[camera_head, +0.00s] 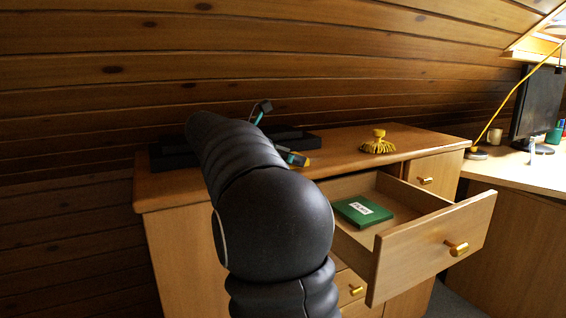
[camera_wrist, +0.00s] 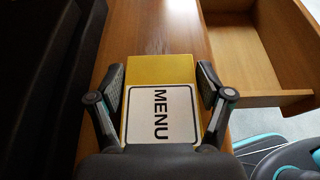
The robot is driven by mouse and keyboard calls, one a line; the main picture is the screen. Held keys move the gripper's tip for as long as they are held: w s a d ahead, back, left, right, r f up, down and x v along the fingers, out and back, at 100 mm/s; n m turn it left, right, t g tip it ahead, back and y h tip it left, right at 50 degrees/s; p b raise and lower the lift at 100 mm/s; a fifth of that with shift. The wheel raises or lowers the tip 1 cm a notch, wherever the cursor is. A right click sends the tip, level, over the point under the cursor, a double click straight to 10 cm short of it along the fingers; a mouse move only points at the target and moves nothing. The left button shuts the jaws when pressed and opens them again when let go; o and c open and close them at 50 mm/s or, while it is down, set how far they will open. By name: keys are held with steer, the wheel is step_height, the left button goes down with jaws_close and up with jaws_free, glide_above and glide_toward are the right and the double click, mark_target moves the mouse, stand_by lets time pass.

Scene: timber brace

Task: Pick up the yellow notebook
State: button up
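The yellow notebook (camera_wrist: 160,70) bears a white label reading MENU. It lies over the wooden cabinet top in the wrist view, with its near end hidden by my gripper's body. My gripper (camera_wrist: 161,82) has one finger on each side of it, with a narrow gap at each side, so it looks open around the notebook. In the head view my arm hides most of this spot. Only a small part of my gripper (camera_head: 293,157) shows past the arm, with a bit of yellow beside it.
An open drawer (camera_head: 440,240) sticks out of the cabinet (camera_head: 420,140) and holds a green notebook (camera_head: 352,216) with a white label. A yellow brush-like object (camera_head: 378,144) stands on the cabinet top. Dark objects lie at its back left. A desk with a monitor (camera_head: 538,105) is at right.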

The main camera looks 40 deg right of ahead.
steer(key=c, duration=0.5)
